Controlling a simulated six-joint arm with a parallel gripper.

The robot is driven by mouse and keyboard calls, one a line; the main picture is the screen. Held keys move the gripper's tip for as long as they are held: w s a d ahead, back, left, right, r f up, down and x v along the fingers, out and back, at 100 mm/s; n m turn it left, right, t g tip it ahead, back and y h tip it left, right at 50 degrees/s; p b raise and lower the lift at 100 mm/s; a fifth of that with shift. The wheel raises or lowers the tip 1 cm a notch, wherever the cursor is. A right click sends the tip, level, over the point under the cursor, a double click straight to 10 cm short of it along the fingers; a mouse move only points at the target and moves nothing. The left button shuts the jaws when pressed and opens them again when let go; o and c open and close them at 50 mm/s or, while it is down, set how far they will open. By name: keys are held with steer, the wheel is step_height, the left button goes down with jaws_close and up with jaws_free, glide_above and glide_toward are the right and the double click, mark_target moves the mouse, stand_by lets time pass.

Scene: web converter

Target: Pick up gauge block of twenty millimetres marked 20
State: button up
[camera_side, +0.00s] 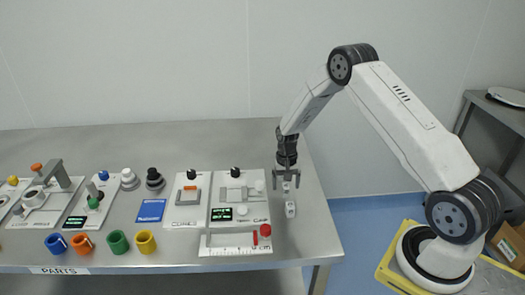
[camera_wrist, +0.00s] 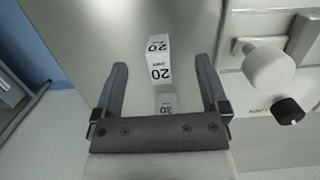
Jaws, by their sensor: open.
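The white gauge block marked 20 (camera_wrist: 158,60) stands on the metal table in the wrist view, with 20 on two of its faces. It lies beyond and between my fingertips as seen there, apart from both fingers. In the side view a white block (camera_side: 290,210) stands on the table just in front of my gripper (camera_side: 287,182). A second small pale block (camera_side: 286,188) shows right under the fingers; in the wrist view a paler marked shape (camera_wrist: 166,104) sits nearer the palm, its number hard to read. My gripper is open and empty, pointing down above the table.
The caliper panel (camera_side: 239,200) with a white knob (camera_wrist: 268,66) and a black knob (camera_wrist: 287,110) lies close beside the blocks. A ruler plate with a red knob (camera_side: 265,230) is in front. The table's right edge is near; bare metal surrounds the blocks.

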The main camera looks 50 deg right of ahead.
jaws_close()
steer(key=shift+r, duration=0.25)
steer(key=shift+r, duration=2.8)
